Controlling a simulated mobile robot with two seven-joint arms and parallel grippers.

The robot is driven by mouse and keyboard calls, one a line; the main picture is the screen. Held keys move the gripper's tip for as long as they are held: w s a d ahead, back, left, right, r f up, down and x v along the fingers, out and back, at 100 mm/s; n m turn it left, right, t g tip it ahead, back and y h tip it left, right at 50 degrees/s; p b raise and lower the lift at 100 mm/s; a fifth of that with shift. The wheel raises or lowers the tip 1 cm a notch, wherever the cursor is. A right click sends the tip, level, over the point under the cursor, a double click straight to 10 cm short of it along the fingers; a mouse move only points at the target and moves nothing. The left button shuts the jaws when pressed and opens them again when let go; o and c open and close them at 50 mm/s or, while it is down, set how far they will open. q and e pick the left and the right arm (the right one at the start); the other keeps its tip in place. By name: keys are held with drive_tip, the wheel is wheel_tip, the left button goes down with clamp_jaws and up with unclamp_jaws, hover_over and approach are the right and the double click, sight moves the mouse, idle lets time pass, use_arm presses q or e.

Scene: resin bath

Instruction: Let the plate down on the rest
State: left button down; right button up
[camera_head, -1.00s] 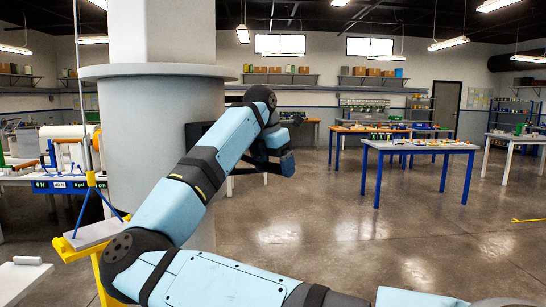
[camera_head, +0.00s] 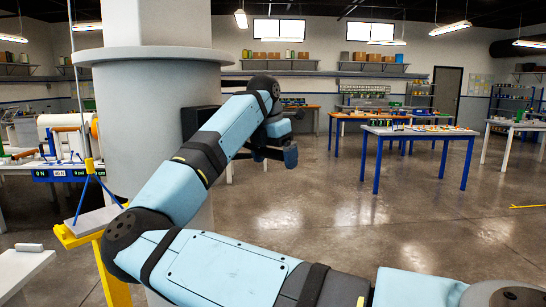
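A flat grey plate (camera_head: 97,221) is at the left, under a blue tripod frame (camera_head: 92,187) with a yellow cap. A thin pale line runs up from the cap. A yellow stand (camera_head: 76,236), which seems to be the rest, is just under the plate. I cannot tell whether the two touch. My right gripper (camera_head: 273,153) is in mid-air beside the grey column, well to the right of the plate and apart from it. Nothing shows clearly between its dark fingers, and their gap is unclear. My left gripper is out of view.
A thick grey column (camera_head: 152,125) stands behind my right arm. A bench with a numeric display (camera_head: 62,173) is at the left. A pale tabletop (camera_head: 22,268) is at the lower left. Blue-legged tables (camera_head: 418,131) stand farther back; the floor between is clear.

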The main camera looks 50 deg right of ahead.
drive_tip(key=shift+w+a+r, duration=0.1)
drive_tip(key=shift+r, duration=0.05)
drive_tip(key=shift+r, duration=0.2)
wheel_tip(320, 180, up, 13)
drive_tip(key=a, duration=0.2)
drive_tip(key=shift+w+a+p, duration=0.3)
drive_tip(key=shift+p, duration=0.15)
